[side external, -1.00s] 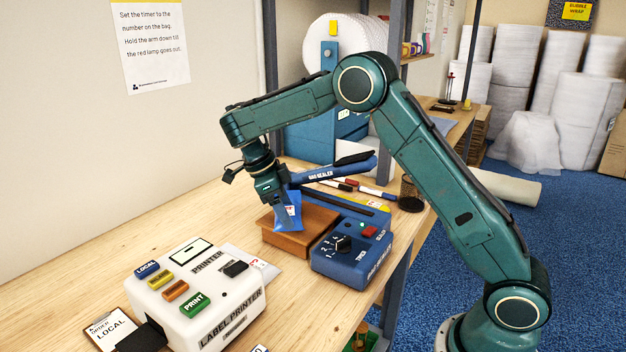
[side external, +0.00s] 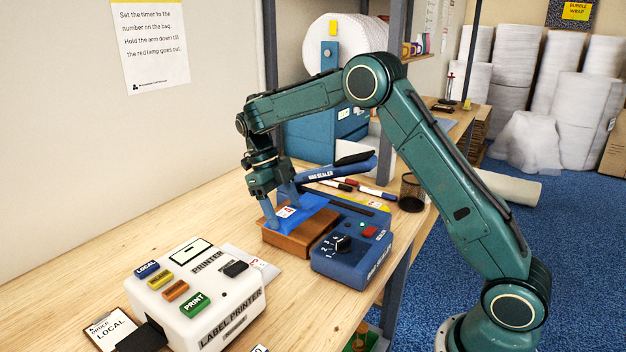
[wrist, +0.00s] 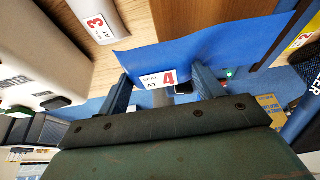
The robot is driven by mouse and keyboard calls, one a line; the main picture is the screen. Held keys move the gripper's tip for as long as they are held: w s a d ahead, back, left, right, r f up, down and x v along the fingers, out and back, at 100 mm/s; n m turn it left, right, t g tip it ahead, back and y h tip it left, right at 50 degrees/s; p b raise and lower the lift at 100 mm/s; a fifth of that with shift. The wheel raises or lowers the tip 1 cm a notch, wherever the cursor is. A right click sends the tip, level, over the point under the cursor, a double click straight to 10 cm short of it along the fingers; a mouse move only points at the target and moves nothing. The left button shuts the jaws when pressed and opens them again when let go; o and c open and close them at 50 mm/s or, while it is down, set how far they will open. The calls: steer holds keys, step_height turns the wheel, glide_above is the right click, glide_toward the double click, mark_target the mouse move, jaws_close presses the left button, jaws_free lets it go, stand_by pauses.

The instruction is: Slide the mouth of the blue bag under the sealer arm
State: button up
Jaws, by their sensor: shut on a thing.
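The blue bag (side external: 307,214) lies nearly flat over the brown block (side external: 290,242) beside the sealer. Its white label (wrist: 157,80) reads "SEAL AT 4" in the wrist view. My gripper (side external: 281,208) is shut on the bag, with one finger at each side of the label. The blue bag sealer (side external: 350,262) stands right of the block. Its sealer arm (side external: 335,172) is raised and slants over the sealer's back, with a gap below it. The bag's far edge reaches toward the sealer bed; whether it is under the arm I cannot tell.
The sealer carries a timer dial (side external: 343,243) and a red lamp (side external: 370,232). A white label printer (side external: 195,290) stands at the front left. A pale packet (side external: 250,261) lies between printer and block. Marker pens (side external: 375,191) and a mesh cup (side external: 412,192) lie behind the sealer.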

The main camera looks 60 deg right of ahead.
mark_target(303, 206)
steer(key=shift+d+f, duration=0.1)
steer(key=shift+f, duration=0.05)
stand_by(0.4)
steer(key=shift+d+f, duration=0.65)
steer(key=shift+f, duration=0.35)
steer(key=shift+d+f, duration=0.2)
steer(key=shift+d, duration=0.8)
steer(key=shift+d+f, duration=0.2)
steer(key=shift+d, duration=0.8)
steer(key=shift+d+f, duration=0.2)
steer(key=shift+d, duration=0.8)
steer(key=shift+f, duration=0.15)
steer(key=o, duration=1.1)
